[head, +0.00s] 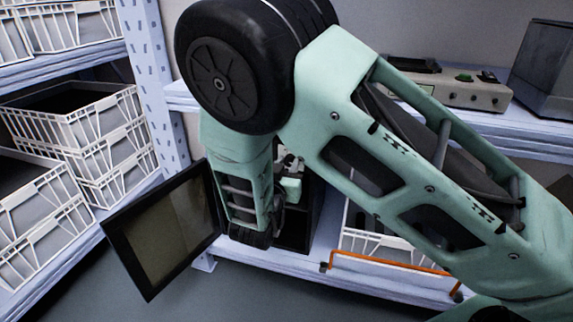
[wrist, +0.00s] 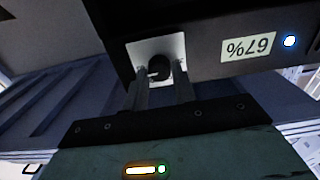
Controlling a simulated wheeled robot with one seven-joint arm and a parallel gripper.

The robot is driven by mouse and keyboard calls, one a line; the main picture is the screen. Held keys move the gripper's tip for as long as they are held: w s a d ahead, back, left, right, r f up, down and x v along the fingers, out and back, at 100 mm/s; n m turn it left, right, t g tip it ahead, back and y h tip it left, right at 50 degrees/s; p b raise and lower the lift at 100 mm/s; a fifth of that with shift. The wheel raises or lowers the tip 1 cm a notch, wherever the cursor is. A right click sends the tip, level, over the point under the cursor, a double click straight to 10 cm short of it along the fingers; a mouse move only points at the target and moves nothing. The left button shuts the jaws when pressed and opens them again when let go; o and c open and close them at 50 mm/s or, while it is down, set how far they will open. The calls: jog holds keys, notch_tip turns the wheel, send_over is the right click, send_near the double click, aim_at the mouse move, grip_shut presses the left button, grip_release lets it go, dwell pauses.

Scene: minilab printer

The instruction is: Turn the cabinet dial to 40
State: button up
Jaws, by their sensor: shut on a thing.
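The cabinet dial (wrist: 160,68) is a small dark round knob on a pale square plate (wrist: 137,50) on the cabinet's dark panel (wrist: 208,75). My gripper (wrist: 160,78) is shut on the dial, one finger on each side of it. A label beside it (wrist: 248,48) appears upside down in the wrist view and reads 67%. In the head view the dark cabinet (head: 296,225) is mostly behind my arm, and the dial and my fingertips are hidden there.
A framed door or panel with a dark window (head: 165,232) stands out left of the cabinet. A bluish-white light (wrist: 289,41) glows beside the label. White crates (head: 85,130) fill the left shelves. A crate (head: 375,245) sits on the low shelf at right. A device with knobs (head: 455,90) stands on the upper shelf.

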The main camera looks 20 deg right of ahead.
jog(key=shift+r+p, duration=0.1)
jog(key=shift+p, duration=0.25)
jog(key=n+p, duration=0.2)
jog(key=p, duration=0.1)
jog(key=shift+r, duration=0.15)
jog(key=n+p, duration=0.3)
jog(key=p, duration=0.1)
jog(key=n+p, duration=0.3)
jog(key=shift+a+n, duration=0.1)
jog(key=shift+n, duration=0.2)
jog(key=n+p, duration=0.3)
jog(key=shift+f+n, duration=0.25)
jog(key=shift+n, duration=0.15)
jog(key=n+p, duration=0.2)
jog(key=n, duration=0.3)
jog(key=shift+f, duration=0.15)
jog(key=n+p, duration=0.1)
jog(key=n, duration=0.5)
jog(key=shift+f+p, duration=0.15)
jog(key=shift+p, duration=0.25)
